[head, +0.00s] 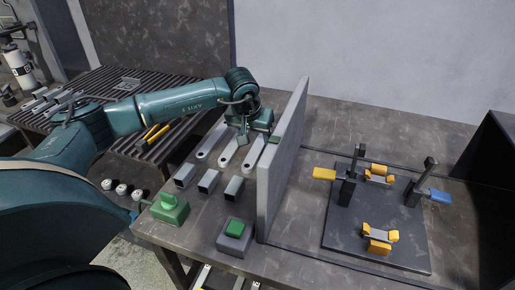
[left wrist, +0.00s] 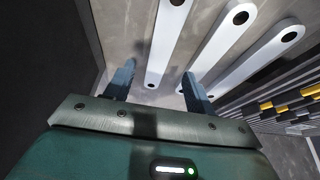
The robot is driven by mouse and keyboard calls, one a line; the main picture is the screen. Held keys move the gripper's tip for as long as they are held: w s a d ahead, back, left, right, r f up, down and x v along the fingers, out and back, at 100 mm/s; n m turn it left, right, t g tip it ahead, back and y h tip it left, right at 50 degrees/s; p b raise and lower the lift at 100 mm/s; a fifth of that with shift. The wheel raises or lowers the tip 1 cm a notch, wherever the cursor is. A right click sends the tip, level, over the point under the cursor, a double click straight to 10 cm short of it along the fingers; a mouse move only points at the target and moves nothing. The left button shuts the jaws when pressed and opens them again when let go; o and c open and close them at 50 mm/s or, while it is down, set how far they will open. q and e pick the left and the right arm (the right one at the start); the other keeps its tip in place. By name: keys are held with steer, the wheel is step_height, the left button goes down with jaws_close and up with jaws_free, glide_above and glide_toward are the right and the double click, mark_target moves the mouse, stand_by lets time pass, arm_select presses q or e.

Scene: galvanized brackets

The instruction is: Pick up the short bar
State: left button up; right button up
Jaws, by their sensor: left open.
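Three flat pale metal bars with a round hole near the end lie side by side on the table, left of an upright grey panel. In the head view they are the left bar (head: 207,146), the middle bar (head: 228,153) and the right bar (head: 249,161). Three stubby square tubes (head: 208,181) lie in front of them. I cannot tell which piece is called the short bar. My left gripper (head: 246,138) is open and empty above the bars, close to the panel. In the left wrist view, one flat bar (left wrist: 164,45) shows between its fingers (left wrist: 157,80). My right gripper is out of view.
The upright grey panel (head: 280,165) stands close to the right of my left gripper. Beyond it is a dark fixture plate (head: 375,245) with clamps. A green button box (head: 169,208) and a grey one (head: 234,240) sit at the front. A slatted rack (head: 100,80) stands left.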

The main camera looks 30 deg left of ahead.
mark_target(258, 145)
arm_select(q)
steer(key=x, duration=0.5)
steer(key=shift+w+r+p, duration=0.1)
steer(key=shift+w+p, duration=0.1)
steer(key=shift+p, duration=0.1)
steer(key=shift+c, duration=0.5)
jaws_close()
steer(key=shift+r, duration=0.1)
